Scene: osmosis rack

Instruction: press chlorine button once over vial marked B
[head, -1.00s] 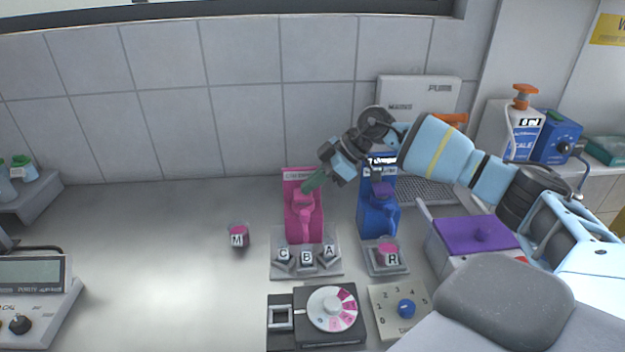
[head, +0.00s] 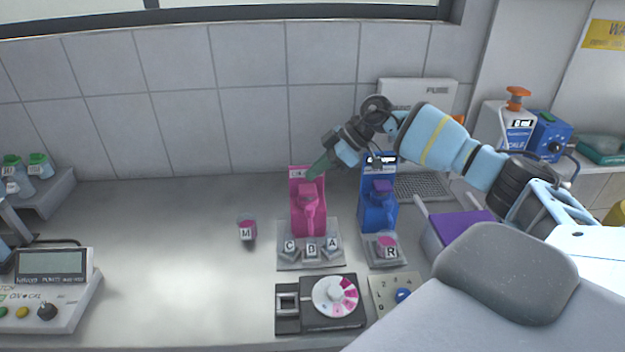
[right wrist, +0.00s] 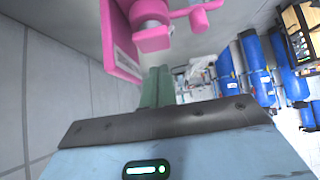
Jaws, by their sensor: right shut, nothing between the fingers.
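A pink dispenser (head: 297,215) stands near the back wall, with a pink knob (head: 310,190) on its front. The label on its top is too small to read. In front of it a grey tray (head: 290,264) holds small vials lettered C (head: 290,247), B (head: 311,249) and A (head: 332,244); B is in the middle, below the spout. My right gripper (head: 315,170) has its green fingers shut and empty, just above the knob by the dispenser's top. The right wrist view shows the fingers (right wrist: 157,88) together beside the pink dispenser (right wrist: 120,42).
A blue dispenser (head: 374,211) stands to the right, with vial R (head: 388,248) before it. Vial M (head: 246,231) stands alone to the left. A dial device (head: 336,297) lies in front. The counter at left centre is clear.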

